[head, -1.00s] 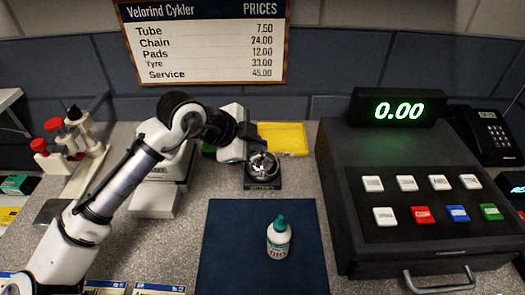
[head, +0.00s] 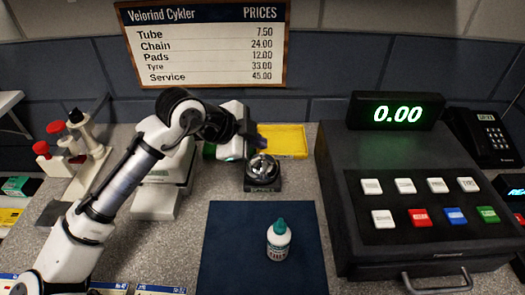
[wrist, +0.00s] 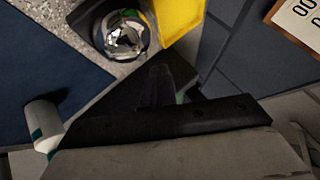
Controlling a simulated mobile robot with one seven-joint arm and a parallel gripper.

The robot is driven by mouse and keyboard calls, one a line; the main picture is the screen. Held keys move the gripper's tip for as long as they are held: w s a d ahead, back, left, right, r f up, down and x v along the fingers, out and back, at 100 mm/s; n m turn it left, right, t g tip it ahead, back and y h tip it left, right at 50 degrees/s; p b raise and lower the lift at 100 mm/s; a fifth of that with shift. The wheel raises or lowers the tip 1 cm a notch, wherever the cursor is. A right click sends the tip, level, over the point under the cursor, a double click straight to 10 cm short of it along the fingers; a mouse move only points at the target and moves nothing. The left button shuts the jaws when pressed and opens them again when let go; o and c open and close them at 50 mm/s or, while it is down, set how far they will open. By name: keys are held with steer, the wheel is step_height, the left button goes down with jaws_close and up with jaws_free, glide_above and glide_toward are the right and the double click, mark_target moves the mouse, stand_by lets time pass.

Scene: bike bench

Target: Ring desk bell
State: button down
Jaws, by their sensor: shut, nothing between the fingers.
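The desk bell (head: 263,167) is a shiny silver dome on a dark base, standing on the counter behind the blue mat. It also shows at the top of the wrist view (wrist: 126,36). My gripper (head: 258,141) is shut and empty, just behind and above the bell in the head view. In the wrist view its dark fingers (wrist: 163,78) point toward the bell, and a gap shows between them and the dome in the picture. I cannot tell the exact height of the fingertips over the bell.
A yellow tray (head: 285,140) lies behind the bell. A white bottle with a teal cap (head: 279,243) stands on the blue mat (head: 226,235). A black cash register (head: 400,170) stands to the right. A red-and-white tool stand (head: 80,150) is at the left.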

step_height(320, 180, up, 6)
steer(key=p, duration=0.4)
stand_by(0.3)
steer(key=shift+s+f, duration=0.1)
stand_by(2.4)
